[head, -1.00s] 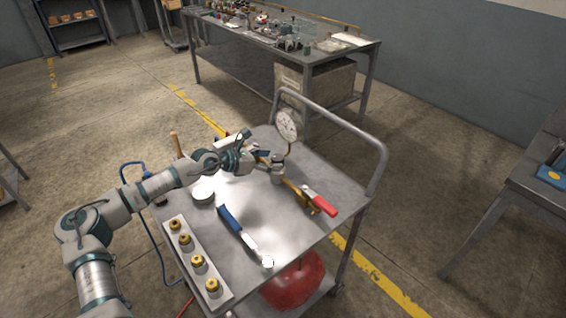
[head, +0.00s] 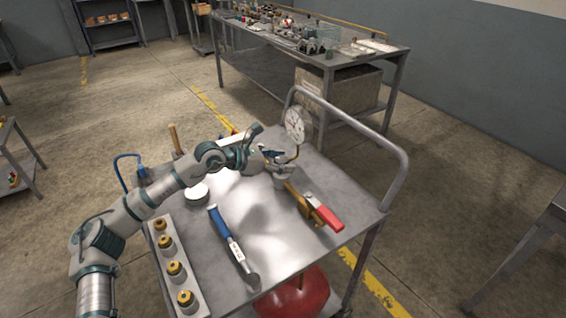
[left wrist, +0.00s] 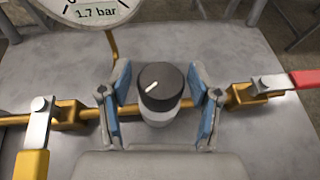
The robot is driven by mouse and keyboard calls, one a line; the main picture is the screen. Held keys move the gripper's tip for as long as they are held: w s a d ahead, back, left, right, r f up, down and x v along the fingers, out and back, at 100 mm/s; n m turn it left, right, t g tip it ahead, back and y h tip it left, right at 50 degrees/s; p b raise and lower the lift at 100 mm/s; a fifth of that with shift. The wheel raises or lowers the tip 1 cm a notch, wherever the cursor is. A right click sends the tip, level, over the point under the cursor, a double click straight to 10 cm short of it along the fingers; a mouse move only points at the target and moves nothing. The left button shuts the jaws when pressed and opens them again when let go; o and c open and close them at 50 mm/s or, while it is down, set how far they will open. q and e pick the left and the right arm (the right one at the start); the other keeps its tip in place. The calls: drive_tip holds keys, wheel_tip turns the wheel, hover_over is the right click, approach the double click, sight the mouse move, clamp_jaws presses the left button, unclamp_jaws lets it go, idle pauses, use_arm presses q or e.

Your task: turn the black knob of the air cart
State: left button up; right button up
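The black knob (left wrist: 162,86) with a white pointer mark sits on a pale cylindrical body on the brass pipe, in the left wrist view. My left gripper (left wrist: 161,105) is open, with one blue-padded finger on each side of the knob and a gap on both sides. In the head view my left gripper (head: 272,158) is at the pipe, and the knob is mostly hidden there. The round gauge (head: 295,125) stands behind it; in the left wrist view the gauge (left wrist: 95,10) reads 1.7 bar. My right gripper is not in view.
A red-handled valve (head: 325,212) is to the right on the pipe; a yellow-handled valve (left wrist: 32,160) is on the left. A blue-handled wrench (head: 232,245), a rack of brass fittings (head: 172,262) and a round tin (head: 196,194) lie on the cart top (head: 300,250).

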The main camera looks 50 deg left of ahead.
sight(275, 161)
use_arm(q)
drive_tip(key=c, duration=0.8)
drive_tip(key=shift+r+p, duration=0.25)
drive_tip(key=shift+p, duration=0.35)
drive_tip(key=shift+f, duration=0.35)
drive_tip(key=o, duration=1.2)
drive_tip(key=shift+v, duration=1.95)
drive_tip(key=s+a, duration=0.1)
drive_tip(key=s, duration=0.3)
drive_tip(key=s+a, duration=0.1)
drive_tip(key=s, duration=0.3)
drive_tip(key=s+a, duration=0.1)
drive_tip(key=s, duration=0.3)
drive_tip(key=shift+s+a, duration=0.2)
drive_tip(key=shift+a, duration=0.15)
